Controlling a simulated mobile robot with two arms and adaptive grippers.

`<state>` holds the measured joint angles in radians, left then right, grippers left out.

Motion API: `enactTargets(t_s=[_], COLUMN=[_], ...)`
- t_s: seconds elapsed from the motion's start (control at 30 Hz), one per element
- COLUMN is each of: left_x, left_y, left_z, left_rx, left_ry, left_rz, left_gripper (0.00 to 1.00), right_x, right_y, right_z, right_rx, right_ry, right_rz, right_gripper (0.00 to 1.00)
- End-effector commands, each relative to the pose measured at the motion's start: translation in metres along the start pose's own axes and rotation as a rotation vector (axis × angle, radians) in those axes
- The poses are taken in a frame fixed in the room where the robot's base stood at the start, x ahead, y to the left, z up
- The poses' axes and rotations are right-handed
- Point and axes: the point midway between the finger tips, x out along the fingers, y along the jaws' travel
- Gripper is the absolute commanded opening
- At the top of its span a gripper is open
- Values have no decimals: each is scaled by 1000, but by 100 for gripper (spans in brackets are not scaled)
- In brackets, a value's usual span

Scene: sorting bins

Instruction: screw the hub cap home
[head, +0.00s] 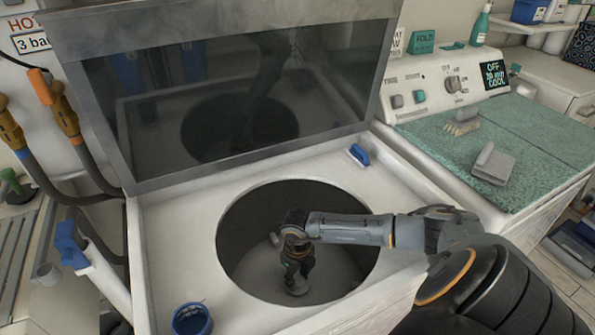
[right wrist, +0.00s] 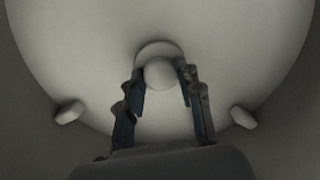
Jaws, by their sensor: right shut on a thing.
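The hub cap (right wrist: 159,74) is a pale, rounded knob at the centre of the drum floor in the right wrist view. My right gripper (right wrist: 163,92) points down at it, with one dark finger on each side, and is shut on it. In the head view my right gripper (head: 297,279) reaches through the round opening to the floor of the drum (head: 250,262), where the fingers mostly hide the cap. A paler ring shows behind the cap; I cannot tell whether the cap sits flush. My left gripper is not in view.
The washer's dark lid (head: 240,90) stands open behind the opening. A blue tub (head: 192,319) and a blue clip-like piece (head: 358,154) lie on the washer top (head: 172,235).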

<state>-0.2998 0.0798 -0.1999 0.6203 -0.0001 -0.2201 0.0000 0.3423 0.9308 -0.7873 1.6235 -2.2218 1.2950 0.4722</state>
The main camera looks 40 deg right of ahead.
Motion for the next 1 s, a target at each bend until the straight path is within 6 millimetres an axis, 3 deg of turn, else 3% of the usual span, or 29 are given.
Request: enactTargets(t_s=[0.2,0.53,0.8,1.0], left_x=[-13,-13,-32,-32], left_y=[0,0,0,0], left_z=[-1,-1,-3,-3], left_rx=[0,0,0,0], left_ry=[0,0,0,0], left_rz=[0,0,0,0], left_gripper=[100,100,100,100], right_x=[-4,-4,-6,-4], right_y=[-1,-1,-2,-2], right_z=[3,3,3,3], right_rx=[243,281,596,671], right_ry=[-5,-7,-4,-6], right_rz=[-1,-2,-3,-5], right_gripper=[0,0,0,0])
